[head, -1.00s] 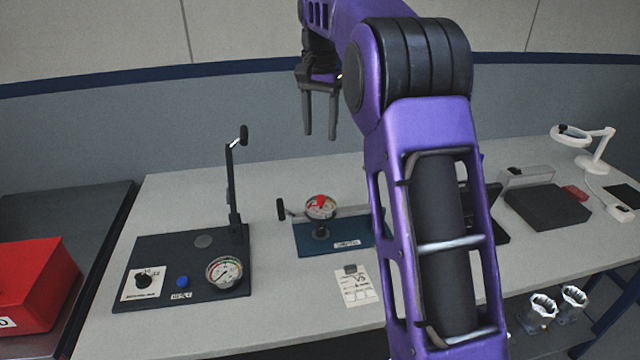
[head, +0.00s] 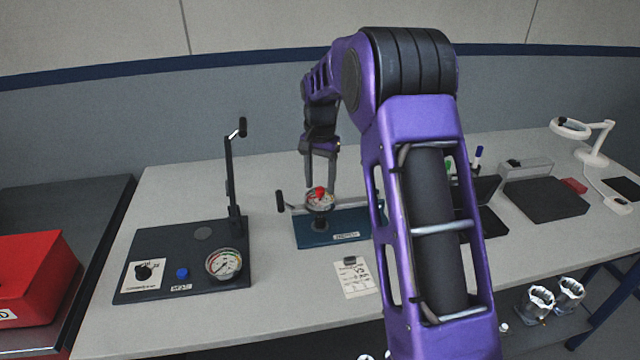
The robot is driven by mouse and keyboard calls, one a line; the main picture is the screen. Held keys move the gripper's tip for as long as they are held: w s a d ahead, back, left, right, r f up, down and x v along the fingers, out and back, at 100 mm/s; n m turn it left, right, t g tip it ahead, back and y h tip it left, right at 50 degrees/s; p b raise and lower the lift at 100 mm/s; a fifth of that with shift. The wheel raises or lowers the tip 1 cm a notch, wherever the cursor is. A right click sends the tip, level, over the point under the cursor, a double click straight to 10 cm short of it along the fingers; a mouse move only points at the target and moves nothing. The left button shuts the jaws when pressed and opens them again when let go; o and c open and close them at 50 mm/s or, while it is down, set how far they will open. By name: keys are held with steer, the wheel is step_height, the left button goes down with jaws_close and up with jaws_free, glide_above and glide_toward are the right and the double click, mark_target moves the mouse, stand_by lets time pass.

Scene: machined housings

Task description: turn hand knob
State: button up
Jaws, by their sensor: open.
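A blue-based fixture (head: 318,233) stands mid-bench, carrying a round pale dial with a red pointer-like knob (head: 319,193) on top and a black-ended lever (head: 281,201) at its left. My gripper (head: 320,188) points down at this dial, with its two fingers open and apart. In the picture the fingertips overlap the dial area to either side of the red part; I cannot tell whether they touch it. A dark panel at left has a small black knob (head: 144,272) on a white plate.
The dark panel (head: 205,236) also carries a blue button (head: 182,273), a gauge (head: 223,264) and an upright lever (head: 230,180). A labelled card (head: 354,280) lies in front of the fixture. A red box (head: 30,280) is far left; a white lamp (head: 590,145) is far right.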

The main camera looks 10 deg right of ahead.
steer(key=shift+f, duration=0.5)
jaws_close()
